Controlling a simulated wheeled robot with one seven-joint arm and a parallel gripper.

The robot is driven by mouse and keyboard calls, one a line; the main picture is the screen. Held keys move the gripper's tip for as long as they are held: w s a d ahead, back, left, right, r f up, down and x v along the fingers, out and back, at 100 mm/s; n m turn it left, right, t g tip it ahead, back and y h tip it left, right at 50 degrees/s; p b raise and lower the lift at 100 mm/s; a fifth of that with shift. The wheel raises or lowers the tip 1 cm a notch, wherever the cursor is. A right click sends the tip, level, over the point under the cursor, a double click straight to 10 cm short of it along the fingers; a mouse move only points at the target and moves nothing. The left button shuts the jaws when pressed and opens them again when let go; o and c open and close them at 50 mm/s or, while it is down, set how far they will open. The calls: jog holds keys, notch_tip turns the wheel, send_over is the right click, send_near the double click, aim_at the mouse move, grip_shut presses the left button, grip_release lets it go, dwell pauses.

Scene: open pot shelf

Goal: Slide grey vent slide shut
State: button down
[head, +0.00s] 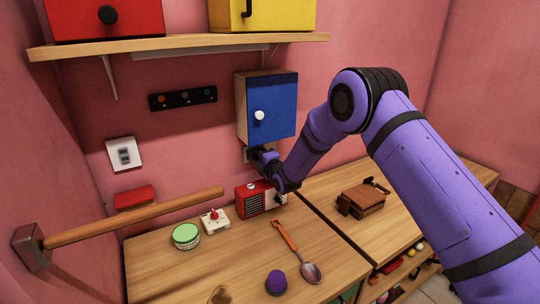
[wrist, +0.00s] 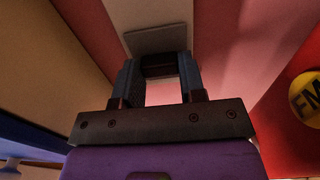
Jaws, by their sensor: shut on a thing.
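The grey vent slide is a pale grey plate on the pink wall, seen in the wrist view (wrist: 157,40) just beyond my fingertips. In the head view, only a small pale edge (head: 247,156) shows below the blue cabinet, and my gripper hides most of the rest. My gripper (wrist: 158,68) reaches up to the wall there, with its fingers shut on a dark part in front of the plate, seemingly the slide's grip. It also shows in the head view (head: 256,156). How far the slide stands open cannot be told.
The blue cabinet (head: 269,105) with a white knob hangs just above my gripper. A red radio (head: 257,201) stands on the table close below. A hammer (head: 135,215) extends across the left front. A dark panel (head: 183,98) and a switch (head: 124,154) are on the wall.

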jog(key=shift+s+a, duration=0.5)
jog(key=shift+a, duration=0.2)
jog(key=c, duration=0.7)
grip_release()
jog(key=shift+a, duration=0.1)
jog(key=shift+s, duration=0.1)
jog(key=v, duration=1)
jog(key=shift+s+d, duration=0.3)
jog(key=shift+d, duration=0.05)
